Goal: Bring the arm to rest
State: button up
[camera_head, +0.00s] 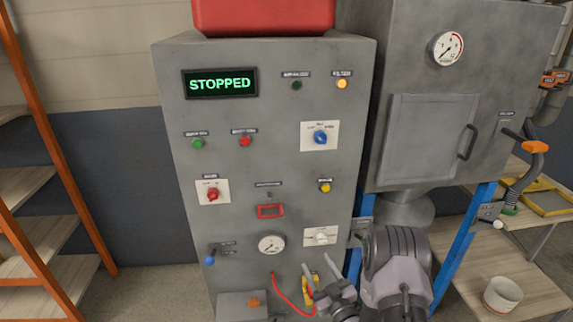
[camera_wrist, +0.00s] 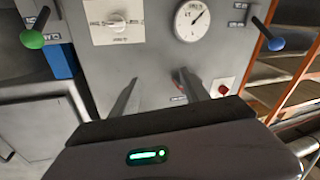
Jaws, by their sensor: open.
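My gripper (camera_head: 319,268) is at the lower right of the grey control cabinet's front (camera_head: 275,115), in front of the panel. Its two fingers are apart with nothing visible between them. In the wrist view my gripper (camera_wrist: 157,86) shows the same spread fingers pointing at the panel, below the round gauge (camera_wrist: 193,20) and the white knob (camera_wrist: 116,26). My arm hides part of the cabinet's lower right side. I cannot tell whether a fingertip touches the panel.
The cabinet display (camera_head: 220,83) reads STOPPED. A blue-handled lever (camera_head: 210,259) sticks out at lower left; a green-handled lever (camera_wrist: 32,39) shows in the wrist view. A red hose (camera_head: 289,302) hangs near my gripper. Wooden shelves (camera_head: 60,283) stand left; a bench with a white bucket (camera_head: 502,295) stands right.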

jog(key=s+a+r+n+g+y, duration=0.3)
jog(key=a+r+n+g+y, duration=0.2)
jog(key=a+r+n+y, duration=0.65)
jog(key=s+a+r+n+g, duration=0.45)
jog(key=s+r+n, duration=0.2)
jog(key=n, duration=0.45)
jog(key=s+a+r+n+g, duration=0.3)
jog(key=s+r+n+g, duration=0.3)
jog(key=n, duration=0.4)
jog(key=s+d+f+n+g+h+b, duration=0.1)
jog(key=s+d+n+g+h, duration=0.15)
jog(key=s+n+h, duration=0.9)
jog(key=s+d+r+n+t+h, duration=0.1)
jog(key=s+d+n+t+h, duration=0.2)
jog(key=d+n, duration=1)
jog(key=s+n+t, duration=0.2)
jog(key=n, duration=0.2)
jog(key=shift+s+r+n+t+b, duration=0.15)
jog(key=shift+s+n+t+b, duration=0.15)
jog(key=shift+n+t, duration=0.1)
